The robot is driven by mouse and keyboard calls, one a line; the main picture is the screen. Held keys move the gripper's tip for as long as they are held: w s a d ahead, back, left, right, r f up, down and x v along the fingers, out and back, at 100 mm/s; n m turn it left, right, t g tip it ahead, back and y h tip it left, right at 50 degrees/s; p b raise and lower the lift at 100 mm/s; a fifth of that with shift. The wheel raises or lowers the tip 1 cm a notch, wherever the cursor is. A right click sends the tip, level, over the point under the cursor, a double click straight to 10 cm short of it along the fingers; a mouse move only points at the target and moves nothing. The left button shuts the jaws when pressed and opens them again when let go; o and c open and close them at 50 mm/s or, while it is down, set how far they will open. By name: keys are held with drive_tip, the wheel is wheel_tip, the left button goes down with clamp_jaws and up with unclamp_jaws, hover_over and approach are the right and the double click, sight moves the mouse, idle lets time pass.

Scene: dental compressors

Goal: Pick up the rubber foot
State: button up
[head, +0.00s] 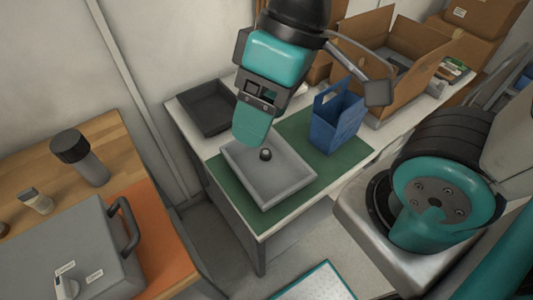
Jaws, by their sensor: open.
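The rubber foot (266,155) is a small dark round piece. It lies in a shallow grey tray (275,192) on a green mat on the white table. My gripper (250,133) is at the end of my teal and black arm, above the back left part of the tray. Its teal finger points down, just left of the rubber foot in the picture. I cannot judge its exact height over the tray. The gripper is open with nothing seen in it.
A blue carrier (338,117) stands right of the tray. A dark empty tray (206,107) is at the back left. An open cardboard box (372,90) stands at the back right. A wooden table at left holds a grey case (75,255) and a dark-lidded cylinder (82,160).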

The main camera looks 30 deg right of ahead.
drive_tip(key=shift+f, duration=0.1)
idle(0.3)
drive_tip(key=n+h+b, duration=0.3)
drive_tip(key=n+b, duration=0.7)
drive_tip(key=n, duration=0.4)
hover_over(266, 152)
drive_tip(key=f, duration=3.3)
drive_tip(key=shift+w, duration=0.35)
drive_tip(key=shift+s+f+p, duration=0.15)
drive_tip(key=shift+s+f, duration=0.05)
drive_tip(key=shift+f, duration=1.15)
drive_tip(key=shift+s+f+p, duration=0.15)
drive_tip(key=shift+f, duration=1.15)
drive_tip(key=c, duration=1)
